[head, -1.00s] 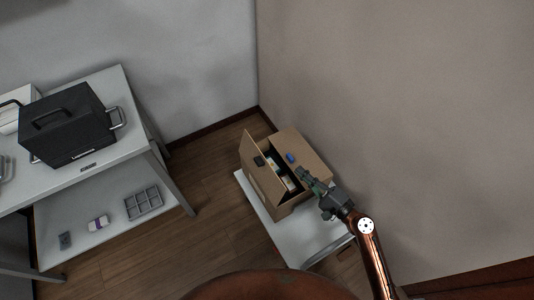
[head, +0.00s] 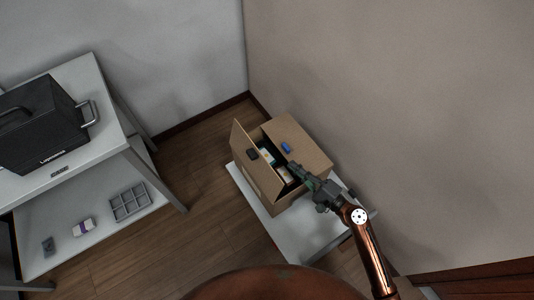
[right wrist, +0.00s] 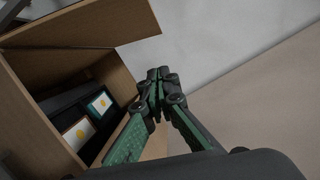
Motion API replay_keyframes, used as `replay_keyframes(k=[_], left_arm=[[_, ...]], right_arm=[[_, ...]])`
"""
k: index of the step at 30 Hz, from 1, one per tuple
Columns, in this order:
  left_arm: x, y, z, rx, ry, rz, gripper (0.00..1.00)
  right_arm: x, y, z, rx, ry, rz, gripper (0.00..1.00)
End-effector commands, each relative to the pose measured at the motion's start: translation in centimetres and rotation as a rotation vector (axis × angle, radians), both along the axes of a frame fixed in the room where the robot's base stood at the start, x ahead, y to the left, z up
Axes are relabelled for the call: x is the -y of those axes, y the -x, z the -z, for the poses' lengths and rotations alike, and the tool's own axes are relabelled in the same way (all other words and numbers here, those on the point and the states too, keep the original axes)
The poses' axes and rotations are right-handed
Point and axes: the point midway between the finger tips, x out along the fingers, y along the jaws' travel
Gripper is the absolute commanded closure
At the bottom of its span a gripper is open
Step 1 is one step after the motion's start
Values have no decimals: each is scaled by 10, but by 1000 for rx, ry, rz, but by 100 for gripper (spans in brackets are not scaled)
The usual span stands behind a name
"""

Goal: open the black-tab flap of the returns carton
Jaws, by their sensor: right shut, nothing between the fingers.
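The returns carton (head: 268,193) is a brown box on a low white surface in the corner. Its black-tab flap (head: 246,152) stands raised and tilted on the left side, with the black tab (head: 252,155) on it. The flap with the blue tab (head: 287,147) lies flat over the right part. Through the gap, small boxes show inside, and the right wrist view shows two with yellow marks (right wrist: 100,103). My right gripper (head: 293,167) is shut and empty, above the carton's opening near the blue-tab flap. The raised flap also shows in the right wrist view (right wrist: 95,22). My left gripper is out of view.
The white surface (head: 310,235) under the carton has bare room in front. Walls stand close behind and to the right. A grey table (head: 95,150) at left holds a black case (head: 40,125); its lower shelf holds a grey divided tray (head: 130,202).

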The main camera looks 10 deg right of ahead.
Motion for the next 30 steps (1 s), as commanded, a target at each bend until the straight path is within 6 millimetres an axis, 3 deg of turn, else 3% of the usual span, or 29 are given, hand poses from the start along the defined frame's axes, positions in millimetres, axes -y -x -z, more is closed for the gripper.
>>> replay_keyframes(k=[14, 21, 30], left_arm=[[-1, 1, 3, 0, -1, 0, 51], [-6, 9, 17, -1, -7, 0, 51], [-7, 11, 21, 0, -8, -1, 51]], right_arm=[[-61, -69, -9, 2, -3, -2, 100], [-87, -55, -18, 0, -3, -1, 100], [-94, -51, -19, 1, 1, 0, 100]])
